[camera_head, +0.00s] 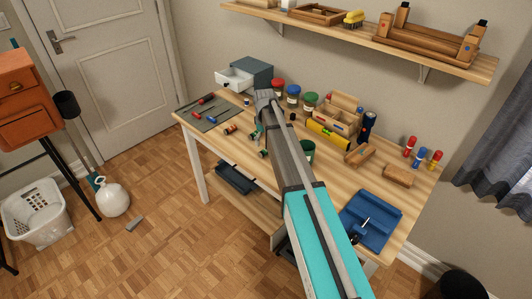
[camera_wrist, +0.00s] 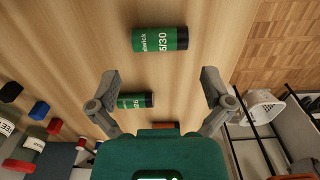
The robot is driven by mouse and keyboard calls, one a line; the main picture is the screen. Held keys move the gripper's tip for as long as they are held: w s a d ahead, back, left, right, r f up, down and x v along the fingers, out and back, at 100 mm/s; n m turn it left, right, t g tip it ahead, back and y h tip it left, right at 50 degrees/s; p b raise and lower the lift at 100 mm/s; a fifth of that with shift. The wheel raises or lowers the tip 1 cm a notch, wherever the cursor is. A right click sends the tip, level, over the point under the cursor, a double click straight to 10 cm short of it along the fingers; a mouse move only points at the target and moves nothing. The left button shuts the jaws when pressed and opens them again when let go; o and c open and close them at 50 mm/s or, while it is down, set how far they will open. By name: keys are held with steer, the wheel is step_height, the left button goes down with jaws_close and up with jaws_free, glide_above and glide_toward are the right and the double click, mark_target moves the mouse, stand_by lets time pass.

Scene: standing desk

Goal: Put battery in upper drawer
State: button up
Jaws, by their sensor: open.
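Two green cylinders with black ends, which look like batteries, lie on the desk in the wrist view: one farther off (camera_wrist: 160,39) and one partly between my finger lines (camera_wrist: 136,100). A small green cylinder also shows in the head view (camera_head: 264,153). My gripper (camera_wrist: 160,77) is open and empty above the desk, its fingers spread either side of the nearer cylinder. In the head view my arm hides most of the gripper. The grey-blue drawer cabinet (camera_head: 256,70) stands at the desk's back left. Its white upper drawer (camera_head: 234,80) is pulled out.
A grey mat (camera_head: 210,114) with tools lies left of the batteries. Jars with coloured lids (camera_head: 293,94), a wooden organizer (camera_head: 340,112) and a green cup (camera_head: 307,151) stand nearby. A blue tray (camera_head: 372,222) lies front right. A shelf (camera_head: 370,42) overhangs the back.

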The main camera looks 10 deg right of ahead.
steer(key=shift+f, duration=0.1)
steer(key=shift+d+f+b, duration=0.15)
steer(key=shift+f+b, duration=2.35)
steer(key=shift+b, duration=0.15)
steer(key=c, duration=0.9)
steer(key=shift+r, duration=0.1)
step_height(320, 180, up, 3)
steer(key=p, duration=0.2)
steer(key=shift+f+p, duration=0.2)
steer(key=shift+p, duration=0.2)
steer(key=s+r+p, duration=0.3)
steer(key=s, duration=0.1)
steer(key=s+r+p, duration=0.4)
steer(key=s, duration=0.1)
steer(key=s+r+p, duration=0.3)
steer(key=s, duration=0.2)
steer(key=shift+r, duration=0.15)
